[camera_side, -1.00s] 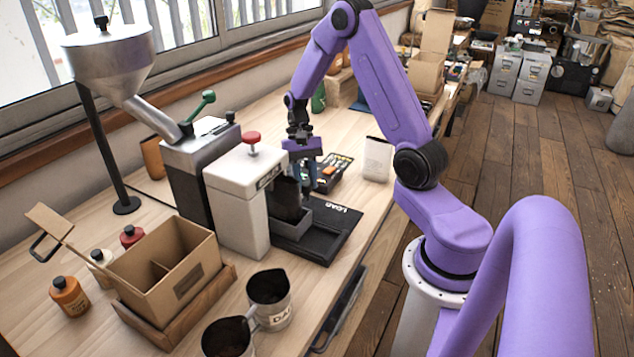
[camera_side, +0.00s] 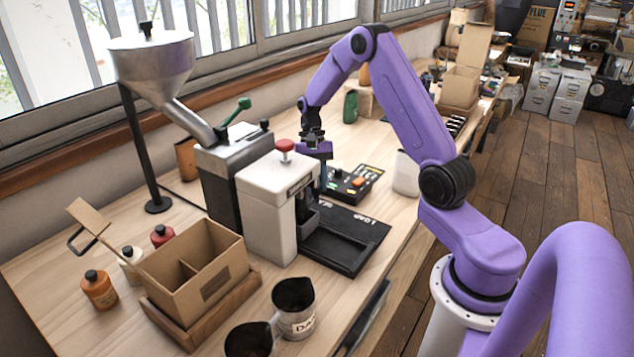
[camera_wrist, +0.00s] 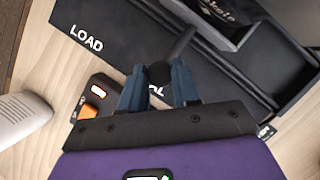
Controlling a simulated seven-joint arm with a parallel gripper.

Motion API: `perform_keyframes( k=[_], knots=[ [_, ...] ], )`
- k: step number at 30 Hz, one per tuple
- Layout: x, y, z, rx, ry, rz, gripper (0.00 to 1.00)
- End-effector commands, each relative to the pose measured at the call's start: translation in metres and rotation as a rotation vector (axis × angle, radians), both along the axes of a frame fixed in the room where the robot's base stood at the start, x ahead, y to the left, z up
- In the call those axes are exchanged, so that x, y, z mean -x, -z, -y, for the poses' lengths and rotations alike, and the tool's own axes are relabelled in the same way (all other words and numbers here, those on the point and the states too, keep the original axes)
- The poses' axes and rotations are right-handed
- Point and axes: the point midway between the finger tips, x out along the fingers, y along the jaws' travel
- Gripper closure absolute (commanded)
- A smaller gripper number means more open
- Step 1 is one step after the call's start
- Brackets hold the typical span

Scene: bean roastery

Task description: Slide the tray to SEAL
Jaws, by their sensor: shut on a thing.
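The tray (camera_side: 306,224) is a small dark box on a black slide base (camera_side: 345,240); the white sealer's body hides part of it. It holds a dark bag (camera_side: 302,206) with pale lettering, which also shows in the wrist view (camera_wrist: 218,10). My gripper (camera_side: 323,182) is beside the sealer, above the far side of the base. In the wrist view my blue fingers (camera_wrist: 158,82) are shut on the tray's dark handle (camera_wrist: 178,50). The base's LOAD mark (camera_wrist: 87,39) lies clear of the tray. No SEAL mark is readable.
The white sealer (camera_side: 268,205) with a red knob stands left of the tray. A control box (camera_side: 352,183) with an orange button sits behind the base, near my fingers. A white container (camera_side: 405,174) stands to the right. A divided carton (camera_side: 195,275) and dark jugs (camera_side: 295,308) are in front.

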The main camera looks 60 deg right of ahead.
Motion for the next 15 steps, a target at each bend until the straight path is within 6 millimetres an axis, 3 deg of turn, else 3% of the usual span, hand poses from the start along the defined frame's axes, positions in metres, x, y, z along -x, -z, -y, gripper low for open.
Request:
perform_keyframes(
  k=[1,3,15],
  knots=[
    [-0.0006,-0.0010,0.0011,0.002,0.001,0.003,0.66],
    [-0.0005,-0.0009,0.0012,0.002,0.001,0.003,0.44],
    [-0.0022,-0.0053,0.0019,0.002,0.001,0.004,0.44]
  ],
)
